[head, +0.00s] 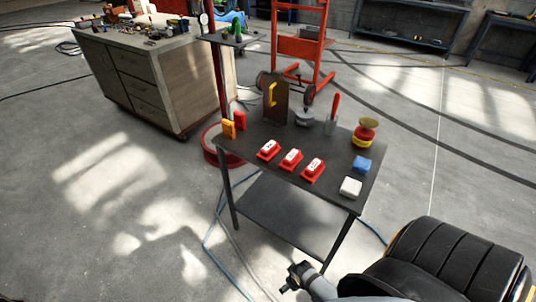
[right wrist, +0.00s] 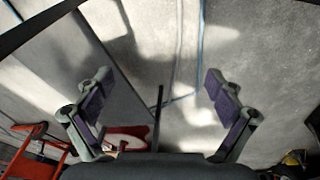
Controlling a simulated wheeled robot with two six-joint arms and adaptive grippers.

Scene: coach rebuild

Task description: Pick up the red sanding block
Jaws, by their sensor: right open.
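A small red block (head: 240,120) stands at the far left edge of the dark table (head: 270,210), beside an orange block (head: 228,129). Three red pieces with white labelled tops, the left (head: 267,150), middle (head: 290,159) and right (head: 312,170), sit along the table's front. I cannot tell for sure which red thing is the sanding block. My right gripper (head: 291,279) is low in front of the table, apart from it. My left gripper is not in view.
A blue block (head: 362,164), a white block (head: 350,187) and a yellow-and-red stack (head: 365,132) are at the table's right. An upright brown plate (head: 276,103) stands at the back. A black padded seat (head: 450,265) fills the lower right. Floor on the left is clear.

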